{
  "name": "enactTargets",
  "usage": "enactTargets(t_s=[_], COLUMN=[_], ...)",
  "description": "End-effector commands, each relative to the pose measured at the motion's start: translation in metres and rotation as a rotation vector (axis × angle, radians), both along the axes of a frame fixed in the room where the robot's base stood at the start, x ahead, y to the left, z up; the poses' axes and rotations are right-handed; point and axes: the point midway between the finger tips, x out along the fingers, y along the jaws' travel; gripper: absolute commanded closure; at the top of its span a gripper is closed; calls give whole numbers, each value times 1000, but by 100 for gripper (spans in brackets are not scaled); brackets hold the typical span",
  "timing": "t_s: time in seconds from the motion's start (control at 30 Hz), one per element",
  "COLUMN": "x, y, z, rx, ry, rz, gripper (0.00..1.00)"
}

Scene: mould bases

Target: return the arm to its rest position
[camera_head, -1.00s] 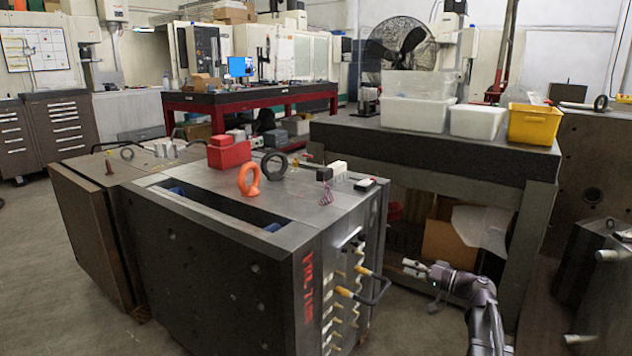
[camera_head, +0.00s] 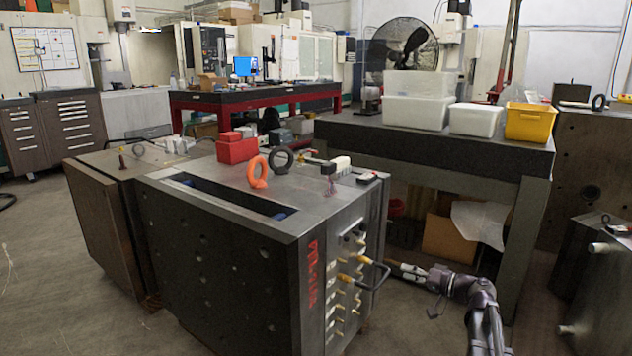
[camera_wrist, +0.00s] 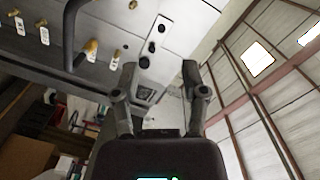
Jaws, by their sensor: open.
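My gripper (camera_head: 398,268) is to the right of the steel mould base (camera_head: 225,255), low by its side with the brass fittings. It also shows in the wrist view (camera_wrist: 158,72), where its two fingers stand apart with nothing between them. In the head view the fingertips are close to the black hose handle (camera_head: 376,278) on that side; I cannot tell whether they touch it. My arm (camera_head: 478,300) reaches in from the lower right of the head view.
An orange lifting ring (camera_head: 257,172), a dark ring (camera_head: 280,161) and a red block (camera_head: 236,148) stand on the mould base. A dark table (camera_head: 440,152) behind carries clear and white bins (camera_head: 476,121) and a yellow bin (camera_head: 527,122). Another mould block (camera_head: 600,275) stands at right.

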Motion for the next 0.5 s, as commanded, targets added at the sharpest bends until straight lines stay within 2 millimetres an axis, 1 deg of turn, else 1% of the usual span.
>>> enactTargets(t_s=[0.27, 0.5], x=[-14, -36], y=[23, 53], z=[-19, -46], rx=[-86, -220], ry=[75, 184], rz=[40, 92], gripper=[44, 44])
